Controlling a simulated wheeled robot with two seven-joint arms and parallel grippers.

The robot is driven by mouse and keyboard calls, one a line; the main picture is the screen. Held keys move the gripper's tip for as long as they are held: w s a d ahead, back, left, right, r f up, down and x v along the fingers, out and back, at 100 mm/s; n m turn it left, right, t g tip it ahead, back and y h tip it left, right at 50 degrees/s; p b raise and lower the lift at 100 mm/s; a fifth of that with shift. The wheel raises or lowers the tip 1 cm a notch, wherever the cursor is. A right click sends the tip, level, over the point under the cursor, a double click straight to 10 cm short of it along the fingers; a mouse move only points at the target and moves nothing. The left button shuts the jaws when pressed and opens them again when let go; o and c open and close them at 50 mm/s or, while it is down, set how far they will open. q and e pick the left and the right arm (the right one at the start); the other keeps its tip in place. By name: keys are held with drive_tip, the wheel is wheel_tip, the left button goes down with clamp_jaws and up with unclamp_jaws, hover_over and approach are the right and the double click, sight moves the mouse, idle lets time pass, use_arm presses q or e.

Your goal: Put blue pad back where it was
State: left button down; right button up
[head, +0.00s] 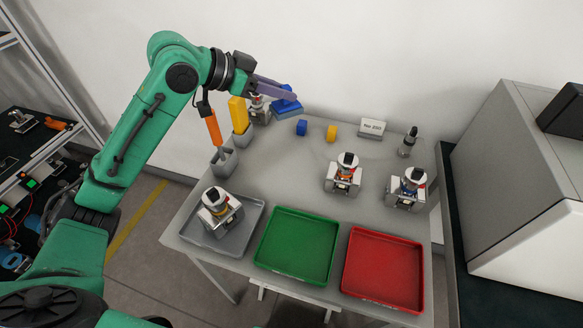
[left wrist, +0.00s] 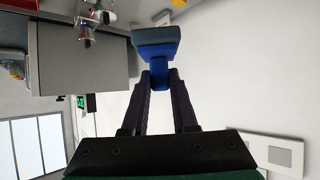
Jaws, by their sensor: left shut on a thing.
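The blue pad (head: 285,105) has a blue handle and a broad block with a darker grey-blue face. My left gripper (head: 290,93) is shut on its handle and holds it above the back left of the table, near the wall. In the left wrist view, the blue pad (left wrist: 155,45) sits beyond the fingertips (left wrist: 160,76), its handle between them. Grey holders (head: 224,162) stand at the table's left edge, with an orange-handled tool (head: 214,128) and a yellow-handled tool (head: 239,114) upright at them. My right gripper is not in view.
A small device (head: 257,100) stands partly hidden behind the gripper. A blue roll (head: 301,128) and yellow roll (head: 332,133) are nearby. Other devices (head: 346,174) (head: 407,188) stand right. Grey (head: 247,230), green (head: 297,279) and red (head: 383,301) trays line the front. The table's middle is clear.

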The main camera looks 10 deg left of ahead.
use_arm(q)
drive_tip(key=shift+w+f, duration=0.1)
drive_tip(key=shift+f, duration=0.8)
drive_tip(key=f, duration=1.8)
drive_tip(key=shift+s, duration=0.25)
drive_tip(key=shift+f, duration=0.55)
drive_tip(key=c, duration=0.7)
unclamp_jaws()
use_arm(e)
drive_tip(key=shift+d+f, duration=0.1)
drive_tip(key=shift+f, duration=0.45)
use_arm(q)
drive_tip(key=shift+r, duration=0.1)
